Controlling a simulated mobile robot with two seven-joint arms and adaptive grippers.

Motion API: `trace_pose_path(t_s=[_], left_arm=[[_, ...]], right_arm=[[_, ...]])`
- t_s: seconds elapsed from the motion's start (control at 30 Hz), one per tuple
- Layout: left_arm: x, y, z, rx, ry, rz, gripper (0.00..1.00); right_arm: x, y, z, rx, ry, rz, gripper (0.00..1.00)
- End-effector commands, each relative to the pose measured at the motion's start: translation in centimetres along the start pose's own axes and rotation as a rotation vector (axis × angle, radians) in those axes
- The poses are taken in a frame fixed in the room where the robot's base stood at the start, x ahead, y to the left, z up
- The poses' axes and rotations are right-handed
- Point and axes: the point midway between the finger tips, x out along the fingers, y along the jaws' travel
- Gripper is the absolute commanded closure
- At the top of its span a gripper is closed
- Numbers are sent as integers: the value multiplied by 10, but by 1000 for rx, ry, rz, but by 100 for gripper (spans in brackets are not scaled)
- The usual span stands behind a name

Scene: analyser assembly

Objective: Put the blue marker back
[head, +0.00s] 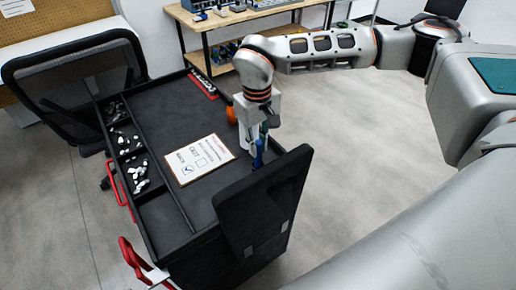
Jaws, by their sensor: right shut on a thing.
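The blue marker (258,154) is upright under my right gripper (264,135), over the right part of the black cart. My right gripper points down and is shut on the marker; its fingers hide the marker's upper part. A white sign (198,159) with printed words and two boxes, the left one ticked, lies on the cart top to the left of the gripper. Whether the marker's lower end touches the cart cannot be told. My left gripper is not in view.
The cart (165,100) has small side compartments (128,140) with white parts on its left. An orange item (231,115) is beside my right gripper. A raised black panel (262,205) stands at the cart's near right. A black chair (75,80) is at the left, a wooden bench (230,20) behind.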

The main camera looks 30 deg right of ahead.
Motion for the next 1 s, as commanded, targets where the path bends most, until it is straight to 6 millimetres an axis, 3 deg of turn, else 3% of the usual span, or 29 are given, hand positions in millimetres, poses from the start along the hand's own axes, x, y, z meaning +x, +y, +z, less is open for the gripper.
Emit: trace_pose_path(t_s=[0.13,0.5,0.53,0.6,1.0], left_arm=[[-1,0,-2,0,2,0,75],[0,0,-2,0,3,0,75],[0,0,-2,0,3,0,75],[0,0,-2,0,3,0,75],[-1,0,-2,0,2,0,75]], right_arm=[[18,-1,1,-1,-1,0,100],[22,0,0,-1,0,0,100],[22,0,0,-1,1,0,80],[21,0,0,-1,1,0,68],[16,0,0,0,1,0,68]])
